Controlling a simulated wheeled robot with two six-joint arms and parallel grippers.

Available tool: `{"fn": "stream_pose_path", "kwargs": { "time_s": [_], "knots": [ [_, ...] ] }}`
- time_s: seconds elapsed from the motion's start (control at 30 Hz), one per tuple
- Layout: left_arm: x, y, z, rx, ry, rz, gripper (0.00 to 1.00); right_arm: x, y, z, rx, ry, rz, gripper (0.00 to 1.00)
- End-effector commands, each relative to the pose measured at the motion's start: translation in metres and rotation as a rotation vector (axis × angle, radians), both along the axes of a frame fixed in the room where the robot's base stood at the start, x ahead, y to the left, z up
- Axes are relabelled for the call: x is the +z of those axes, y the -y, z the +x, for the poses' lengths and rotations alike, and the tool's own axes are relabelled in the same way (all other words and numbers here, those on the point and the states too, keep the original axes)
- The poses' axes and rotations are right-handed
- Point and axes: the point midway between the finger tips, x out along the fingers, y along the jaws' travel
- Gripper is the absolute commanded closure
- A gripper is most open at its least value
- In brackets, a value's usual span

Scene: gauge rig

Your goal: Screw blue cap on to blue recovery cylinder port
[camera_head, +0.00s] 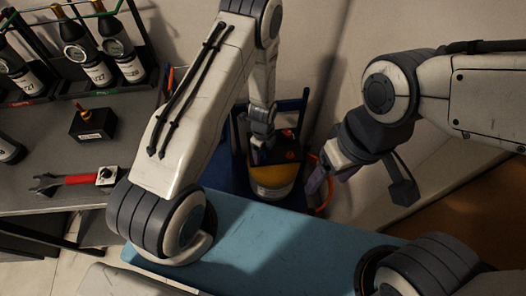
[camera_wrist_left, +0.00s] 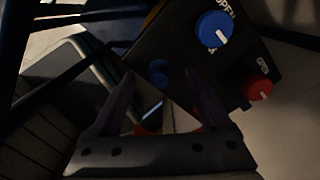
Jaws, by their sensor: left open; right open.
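The recovery cylinder (camera_head: 272,184), with a yellow and pale body, stands beyond the blue surface in the head view. My left gripper (camera_head: 262,142) is over its top. In the left wrist view the black valve block (camera_wrist_left: 185,50) has a large blue knob (camera_wrist_left: 213,28) marked OPEN and a red knob (camera_wrist_left: 259,89). A small dark blue fitting (camera_wrist_left: 159,73) appears between the fingertips of my left gripper (camera_wrist_left: 160,78), which is open. I cannot tell whether this is the bare port or the cap. My right gripper (camera_head: 327,178) is open, right of the cylinder.
A blue frame (camera_head: 304,108) stands around the cylinder. An orange hose (camera_head: 325,190) lies to its right. The grey bench (camera_head: 60,150) at left holds bottles, a black box (camera_head: 92,124) and a red-handled wrench (camera_head: 75,180). A blue surface (camera_head: 270,240) lies in front.

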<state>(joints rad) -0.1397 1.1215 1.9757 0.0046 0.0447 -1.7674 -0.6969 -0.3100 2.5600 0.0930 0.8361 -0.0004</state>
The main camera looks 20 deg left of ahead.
Motion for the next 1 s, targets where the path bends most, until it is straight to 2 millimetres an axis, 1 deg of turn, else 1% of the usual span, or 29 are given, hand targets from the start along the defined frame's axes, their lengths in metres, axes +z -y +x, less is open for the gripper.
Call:
{"fn": "stream_pose_path", "kwargs": {
  "time_s": [0.07,0.17,0.27,0.5,0.6,0.7,0.83,1.0],
  "knots": [
    [0.001,0.000,0.000,0.000,0.000,0.000,0.20,0.000,0.000,0.000,0.000,0.000,0.000,0.28],
    [0.007,0.000,0.001,0.000,0.002,-0.001,0.20,0.001,0.000,0.000,0.000,0.000,0.000,0.28],
    [0.022,0.000,0.001,0.000,0.004,0.000,0.20,0.003,0.000,0.000,0.000,0.000,0.000,0.28],
    [0.071,0.000,0.001,0.000,0.004,0.000,0.20,0.008,0.000,0.000,0.000,0.000,0.000,0.28],
    [0.087,0.000,0.001,0.000,0.004,0.000,0.20,0.010,0.000,0.000,0.000,0.000,0.000,0.28],
    [0.098,0.000,0.001,0.000,0.002,-0.001,0.20,0.010,0.000,0.000,0.000,0.000,0.000,0.28],
    [0.104,0.000,0.000,0.000,0.000,0.000,0.20,0.011,0.000,0.000,0.000,0.000,0.000,0.28],
    [0.105,0.000,0.000,0.000,-0.001,0.000,0.20,0.011,0.000,0.000,0.000,0.000,0.000,0.28]
  ]
}}
